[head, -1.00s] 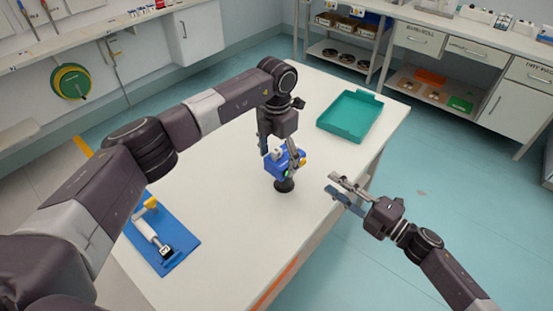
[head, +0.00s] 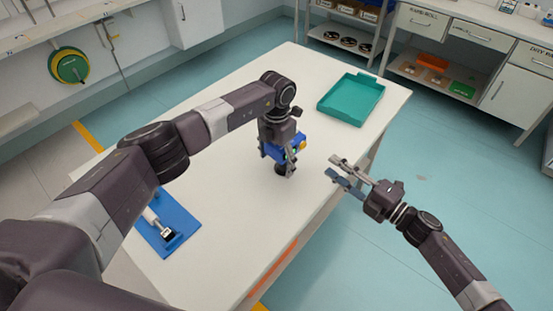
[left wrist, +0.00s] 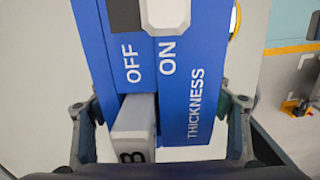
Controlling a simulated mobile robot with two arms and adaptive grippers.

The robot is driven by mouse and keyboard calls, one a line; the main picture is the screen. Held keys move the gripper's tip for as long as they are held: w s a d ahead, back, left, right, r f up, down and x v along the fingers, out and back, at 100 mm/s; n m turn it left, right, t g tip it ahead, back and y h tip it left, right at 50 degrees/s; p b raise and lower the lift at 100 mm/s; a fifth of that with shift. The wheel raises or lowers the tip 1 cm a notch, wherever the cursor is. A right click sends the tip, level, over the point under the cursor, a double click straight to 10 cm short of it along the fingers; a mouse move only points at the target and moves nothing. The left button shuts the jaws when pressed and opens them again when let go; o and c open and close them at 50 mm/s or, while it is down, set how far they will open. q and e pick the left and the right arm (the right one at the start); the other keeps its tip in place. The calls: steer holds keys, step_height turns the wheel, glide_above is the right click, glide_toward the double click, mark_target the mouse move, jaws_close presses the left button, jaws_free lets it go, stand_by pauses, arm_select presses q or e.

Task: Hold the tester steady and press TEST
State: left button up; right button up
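The blue tester (head: 290,154) stands upright on a black foot (head: 282,170) on the white table. In the left wrist view the tester (left wrist: 181,100) shows the words OFF, ON and THICKNESS and a pale grey block. My left gripper (head: 277,160) points down over the tester, one finger on each side. Its fingers (left wrist: 162,115) are spread wide; I cannot tell whether they touch the casing. A yellow part shows on the tester's right side. The TEST label is not readable.
A teal tray (head: 351,118) lies at the table's back right. A blue mat (head: 184,238) with a white-handled tool (head: 158,222) lies at the front left, partly hidden by my left arm. The table (head: 235,240) is clear around the tester.

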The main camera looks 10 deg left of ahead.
arm_select(q)
steer(key=c, duration=1.7)
steer(key=shift+c, duration=0.2)
arm_select(e)
jaws_close()
